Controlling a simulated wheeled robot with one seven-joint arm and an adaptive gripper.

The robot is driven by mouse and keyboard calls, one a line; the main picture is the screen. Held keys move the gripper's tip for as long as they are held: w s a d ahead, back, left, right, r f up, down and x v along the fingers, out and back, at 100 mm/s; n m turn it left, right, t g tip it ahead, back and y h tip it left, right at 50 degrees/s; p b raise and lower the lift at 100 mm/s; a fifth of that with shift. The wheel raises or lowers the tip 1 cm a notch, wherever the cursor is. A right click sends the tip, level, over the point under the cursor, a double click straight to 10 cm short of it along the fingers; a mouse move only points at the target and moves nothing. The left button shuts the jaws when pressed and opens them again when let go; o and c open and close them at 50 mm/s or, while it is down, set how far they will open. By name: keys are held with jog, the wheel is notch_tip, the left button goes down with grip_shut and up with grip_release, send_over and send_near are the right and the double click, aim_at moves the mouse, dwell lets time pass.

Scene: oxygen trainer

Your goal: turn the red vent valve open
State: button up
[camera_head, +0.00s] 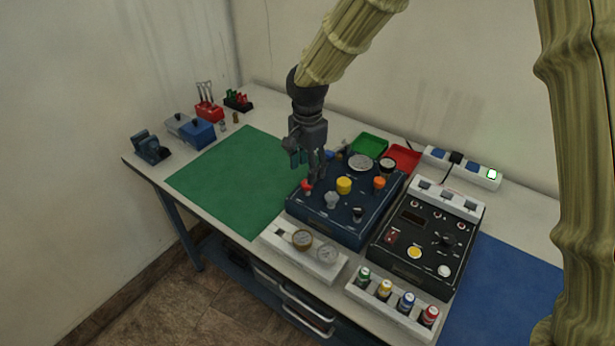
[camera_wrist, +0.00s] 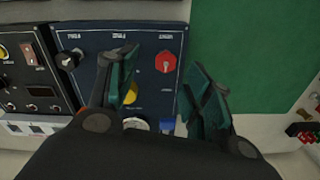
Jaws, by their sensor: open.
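The red vent valve (camera_head: 306,185) is a small red knob near the left corner of the dark blue panel box (camera_head: 330,228). In the wrist view the red valve (camera_wrist: 166,62) shows as a red, roughly six-sided knob on the panel, with a white label above it. My gripper (camera_head: 316,180) is over the left part of the box, pointing down. In the wrist view my gripper (camera_wrist: 160,75) has its two fingers spread apart, with the valve visible in the gap between them. Nothing is held. Whether a finger touches the panel cannot be told.
A yellow knob (camera_head: 344,185), a grey knob (camera_head: 332,200) and an orange knob (camera_head: 379,183) stand close by on the box. A black control box (camera_head: 415,268) is to the right. Gauges (camera_head: 302,239) sit in front. The green mat (camera_head: 235,185) is clear.

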aim_at(307, 184)
jog(key=f, duration=0.1)
jog(key=w+f, duration=0.1)
jog(key=f, duration=0.1)
jog(key=w+f, duration=0.1)
jog(key=f, duration=0.1)
jog(key=shift+w+f+p, duration=0.1)
jog(key=shift+w+p, duration=0.05)
jog(key=shift+p, duration=0.25)
jog(key=shift+f, duration=0.25)
jog(key=shift+s+f, duration=0.15)
jog(key=shift+s, duration=0.5)
jog(key=shift+w+a+f, duration=0.1)
jog(key=shift+w+f, duration=0.35)
jog(key=shift+f, duration=0.05)
jog(key=shift+s+r, duration=0.2)
jog(key=shift+s, duration=0.05)
jog(key=shift+c, duration=1)
jog(key=c, duration=0.8)
